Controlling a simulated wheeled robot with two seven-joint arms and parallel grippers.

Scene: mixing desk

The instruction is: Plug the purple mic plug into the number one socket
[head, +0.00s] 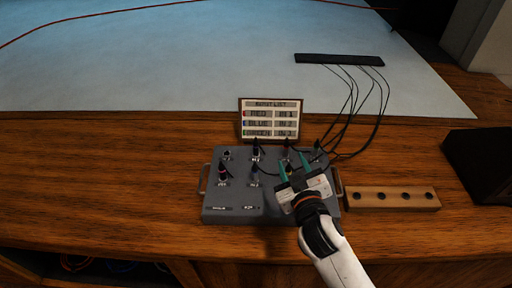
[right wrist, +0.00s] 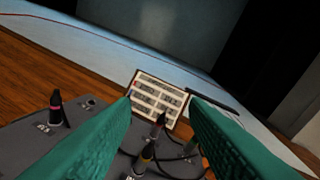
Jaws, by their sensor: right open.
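The grey mixer box (head: 232,207) stands on the desk with several black plugs upright in its top. A plug with a pinkish band (head: 222,174) is at its front left; it also shows in the right wrist view (right wrist: 56,110). I cannot tell whether this band is the purple one. Behind it is an uncovered socket (head: 227,155); its number is unreadable. A red-banded plug (right wrist: 158,124) and a yellow-banded plug (right wrist: 147,156) stand further right. My right gripper (head: 293,166) is open, with its teal fingers over the box's right part, holding nothing visible. My left gripper is out of view.
A small list board (head: 270,103) stands behind the box. Black cables run from the box to a dark bar (head: 340,60) at the back. A wooden block with several holes (head: 392,207) lies to the right, near a dark box (head: 478,165). The desk's left is clear.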

